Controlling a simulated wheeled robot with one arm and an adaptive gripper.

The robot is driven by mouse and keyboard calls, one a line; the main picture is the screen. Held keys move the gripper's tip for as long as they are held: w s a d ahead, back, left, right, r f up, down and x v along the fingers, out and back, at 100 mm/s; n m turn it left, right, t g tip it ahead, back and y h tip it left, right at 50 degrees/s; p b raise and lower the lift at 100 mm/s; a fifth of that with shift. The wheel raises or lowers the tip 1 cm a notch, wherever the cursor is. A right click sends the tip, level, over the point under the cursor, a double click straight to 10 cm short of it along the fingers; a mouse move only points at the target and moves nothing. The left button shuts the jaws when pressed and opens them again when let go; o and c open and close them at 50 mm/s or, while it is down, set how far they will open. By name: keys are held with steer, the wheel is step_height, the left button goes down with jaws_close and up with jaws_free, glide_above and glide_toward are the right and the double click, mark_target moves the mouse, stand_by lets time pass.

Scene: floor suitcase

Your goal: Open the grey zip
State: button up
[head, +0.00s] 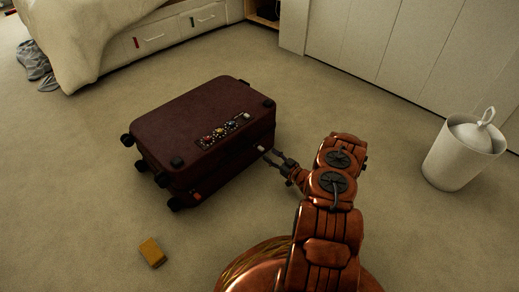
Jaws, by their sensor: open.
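A dark maroon suitcase (185,120) lies flat on the carpet, left of the picture's middle. Several black wheels or feet show at its left end and corners. Stickers and a pale label are on its top. My gripper (268,155) is open at the suitcase's right side, with its fingertips at or very near the side wall. A small pale spot shows on the wall by the fingertips; I cannot tell whether it is the grey zip. A small red-orange spot shows low on the near side. The zip itself is too small to make out.
A yellow-brown block (152,252) lies on the carpet in front of the suitcase. A white bin (458,158) with a lid stands at the right. A bed with drawers (165,38) is at the back left, and grey cloth (34,62) lies beside it. Pale cabinets (400,50) line the back right.

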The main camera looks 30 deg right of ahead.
mark_target(263, 150)
steer(key=b+x, duration=0.3)
steer(key=x, duration=0.2)
steer(key=shift+w+f, duration=0.15)
steer(key=shift+w, duration=0.2)
steer(key=shift+w+a, duration=0.2)
steer(key=shift+w, duration=0.35)
steer(key=shift+c, duration=0.4)
jaws_close()
